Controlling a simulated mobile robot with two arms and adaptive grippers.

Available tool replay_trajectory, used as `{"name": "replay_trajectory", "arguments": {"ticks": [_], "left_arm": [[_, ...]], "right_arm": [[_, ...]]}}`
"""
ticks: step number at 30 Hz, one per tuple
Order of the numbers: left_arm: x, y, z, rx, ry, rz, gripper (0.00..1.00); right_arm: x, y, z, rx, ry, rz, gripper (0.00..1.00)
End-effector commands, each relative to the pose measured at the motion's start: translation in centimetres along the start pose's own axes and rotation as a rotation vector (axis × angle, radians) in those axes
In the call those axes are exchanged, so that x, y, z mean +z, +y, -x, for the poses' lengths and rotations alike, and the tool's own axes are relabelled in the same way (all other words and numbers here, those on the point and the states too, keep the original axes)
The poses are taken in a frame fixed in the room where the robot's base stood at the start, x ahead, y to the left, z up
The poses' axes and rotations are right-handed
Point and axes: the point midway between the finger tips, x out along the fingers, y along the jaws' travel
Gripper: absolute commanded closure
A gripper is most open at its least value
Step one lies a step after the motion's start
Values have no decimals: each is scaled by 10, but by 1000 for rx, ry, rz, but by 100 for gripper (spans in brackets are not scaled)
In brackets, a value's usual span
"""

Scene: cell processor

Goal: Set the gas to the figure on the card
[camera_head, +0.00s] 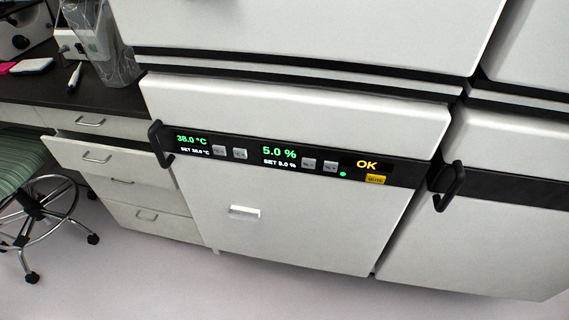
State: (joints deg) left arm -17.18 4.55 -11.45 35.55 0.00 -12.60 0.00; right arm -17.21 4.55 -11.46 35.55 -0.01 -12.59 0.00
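The gas display (279,153) on the incubator's black panel reads 5.0 % in green, with SET 5.0 % in white below it. Two small grey buttons sit right of it, a left one (309,163) and a right one (330,167); their labels are too small to read surely. The temperature display (192,141) reads about 38.0 °C, with its own two grey buttons (229,152). A status display (367,164) reads OK above a yellow button (376,179). A green light (343,174) is lit. I see no readable card. Neither gripper is in view.
Black handles stick out left (160,143) and right (448,186) of the panel. A small white block (245,212) is on the door below. A dark bench (60,92) with pink and white items, drawers (98,155) and a green stool (20,170) are at left.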

Motion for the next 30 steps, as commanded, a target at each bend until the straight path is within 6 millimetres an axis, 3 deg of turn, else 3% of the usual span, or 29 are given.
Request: {"name": "replay_trajectory", "arguments": {"ticks": [15, 23, 30], "left_arm": [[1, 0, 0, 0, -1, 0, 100], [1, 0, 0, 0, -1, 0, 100], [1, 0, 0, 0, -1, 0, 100]], "right_arm": [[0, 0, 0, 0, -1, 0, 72], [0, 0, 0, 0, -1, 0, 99], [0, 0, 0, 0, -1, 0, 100]]}}
